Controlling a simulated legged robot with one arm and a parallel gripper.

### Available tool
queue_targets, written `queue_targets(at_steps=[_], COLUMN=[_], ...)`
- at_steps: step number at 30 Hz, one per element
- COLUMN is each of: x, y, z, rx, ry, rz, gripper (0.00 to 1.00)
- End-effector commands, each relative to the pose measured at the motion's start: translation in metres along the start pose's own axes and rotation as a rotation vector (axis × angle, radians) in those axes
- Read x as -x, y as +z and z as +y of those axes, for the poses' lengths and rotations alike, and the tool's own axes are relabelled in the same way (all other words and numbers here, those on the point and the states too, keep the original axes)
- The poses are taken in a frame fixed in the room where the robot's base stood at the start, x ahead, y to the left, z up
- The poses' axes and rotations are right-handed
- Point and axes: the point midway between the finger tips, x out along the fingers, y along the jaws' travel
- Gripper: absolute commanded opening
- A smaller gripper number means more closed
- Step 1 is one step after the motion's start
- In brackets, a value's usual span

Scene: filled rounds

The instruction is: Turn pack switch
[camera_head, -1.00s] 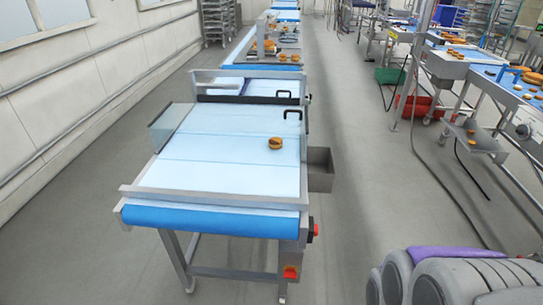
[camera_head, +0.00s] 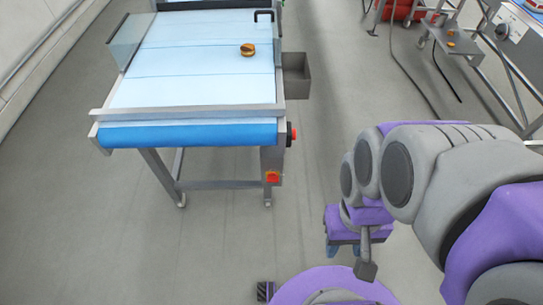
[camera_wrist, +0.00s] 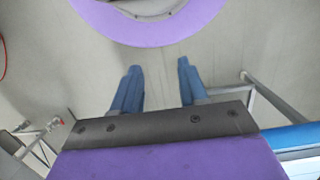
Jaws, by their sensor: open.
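The conveyor's front right leg carries a red switch on a yellowish box (camera_head: 272,177). A red knob (camera_head: 291,133) sticks out of the frame's right side just above it. I cannot tell which one is the pack switch. My gripper (camera_head: 345,251) hangs to the right of the leg and nearer to me, its blue fingertips partly hidden behind my arm. In the wrist view my gripper (camera_wrist: 158,82) is open with nothing between its two blue fingers. Neither red control shows clearly in the wrist view.
The conveyor (camera_head: 190,90) has a light blue belt with a bun (camera_head: 248,50) on it. A grey bin (camera_head: 297,75) hangs on its right side. A machine with a grey control box (camera_head: 510,30) stands at far right. Grey floor between them is open, with a cable (camera_head: 400,70).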

Motion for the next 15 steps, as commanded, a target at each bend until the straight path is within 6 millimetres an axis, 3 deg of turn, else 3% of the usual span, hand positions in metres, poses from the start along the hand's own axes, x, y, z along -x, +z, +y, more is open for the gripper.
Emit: queue_targets(at_steps=[4, 7, 12, 15], x=[-0.001, -0.002, -0.011, -0.019], y=[-0.008, -0.029, -0.089, -0.127], z=[-0.002, -0.006, -0.016, -0.023], rx=[-0.004, -0.014, -0.049, -0.072], ry=[-0.003, -0.011, -0.026, -0.033], rz=[0.005, 0.028, 0.095, 0.144], gripper=[0.58, 0.67, 0.84, 0.85])
